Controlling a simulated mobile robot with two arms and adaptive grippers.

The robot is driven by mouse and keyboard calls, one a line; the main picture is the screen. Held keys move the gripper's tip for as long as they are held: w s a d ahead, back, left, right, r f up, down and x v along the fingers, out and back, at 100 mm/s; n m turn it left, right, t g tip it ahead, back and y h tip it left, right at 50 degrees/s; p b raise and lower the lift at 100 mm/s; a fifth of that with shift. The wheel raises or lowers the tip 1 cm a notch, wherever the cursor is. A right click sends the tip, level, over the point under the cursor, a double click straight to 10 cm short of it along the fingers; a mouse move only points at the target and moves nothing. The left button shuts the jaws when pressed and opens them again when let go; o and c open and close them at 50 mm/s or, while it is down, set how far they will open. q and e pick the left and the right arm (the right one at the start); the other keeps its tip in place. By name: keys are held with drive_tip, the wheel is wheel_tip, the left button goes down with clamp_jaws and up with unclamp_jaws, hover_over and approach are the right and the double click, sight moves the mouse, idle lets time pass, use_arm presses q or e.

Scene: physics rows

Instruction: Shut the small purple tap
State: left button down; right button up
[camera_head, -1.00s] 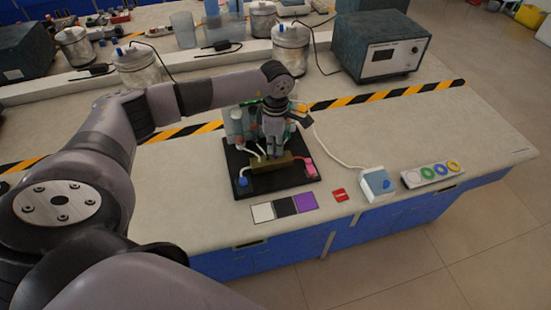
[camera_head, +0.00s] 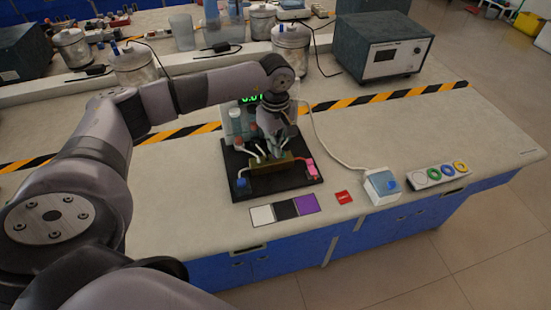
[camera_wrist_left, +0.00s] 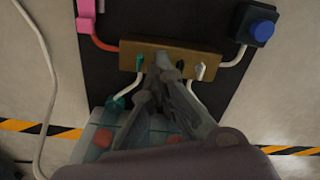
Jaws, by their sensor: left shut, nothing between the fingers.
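A brass block (camera_head: 285,164) with small levers and tubes stands on a black board (camera_head: 275,187). It also shows in the left wrist view (camera_wrist_left: 132,47). I cannot make out a purple tap; my fingers cover the middle of the block. A teal lever (camera_wrist_left: 139,64) and a white-tipped lever (camera_wrist_left: 201,71) show either side of the fingers. My left gripper (camera_head: 273,150) points down at the block, shut with nothing held. In the wrist view its fingertips (camera_wrist_left: 170,64) are together over the block's front; whether they touch it is unclear. My right gripper is out of view.
A pink part (camera_head: 311,168) and a blue-capped part (camera_head: 241,182) flank the block. A purple square (camera_head: 306,203) lies beside black and white ones in front. The table's right end is clear.

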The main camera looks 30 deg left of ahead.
use_arm(q)
drive_tip(key=shift+r, duration=0.1)
drive_tip(key=shift+f+m+b, duration=0.2)
drive_tip(key=shift+m+b, duration=0.45)
drive_tip(key=shift+m, duration=0.45)
drive_tip(key=shift+m+b, duration=0.35)
drive_tip(key=shift+m, duration=0.35)
drive_tip(key=shift+m+b, duration=0.5)
drive_tip(key=shift+m, duration=0.7)
drive_tip(key=shift+r+m, duration=0.15)
drive_tip(key=shift+m, duration=0.45)
drive_tip(key=c, duration=2.4)
unclamp_jaws()
drive_tip(key=c, duration=2.1)
unclamp_jaws()
drive_tip(key=shift+c, duration=0.2)
